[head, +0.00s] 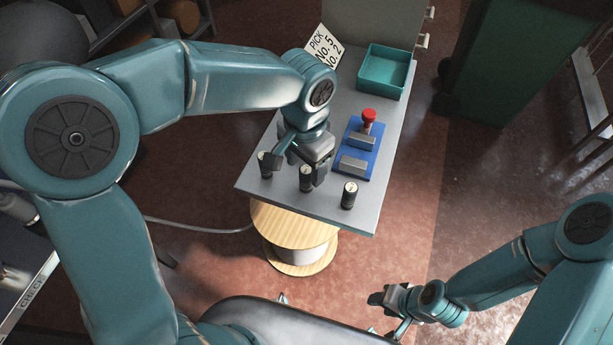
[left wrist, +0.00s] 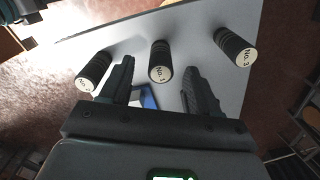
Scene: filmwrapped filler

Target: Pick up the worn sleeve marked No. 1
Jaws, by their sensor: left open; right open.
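Three black ribbed sleeves with pale numbered tops stand on the grey table: a left one (head: 265,165), a middle one (head: 306,179) and a right one (head: 349,195). The left wrist view also shows three: left (left wrist: 95,69), middle (left wrist: 160,60) and right (left wrist: 233,45). My left gripper (head: 298,172) is open and empty, pointing down over the row, near the middle sleeve. In the left wrist view the middle sleeve shows between the finger lines, beyond the tips. My right gripper (head: 383,305) is open, low, away from the table.
A blue base (head: 353,150) with grey blocks and a red knob (head: 369,115) lies behind the right sleeve. A teal tray (head: 385,72) stands at the back right. A sign (head: 324,47) reads PICK No. 5, No. 2, partly hidden. A wooden spool (head: 293,230) stands under the table.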

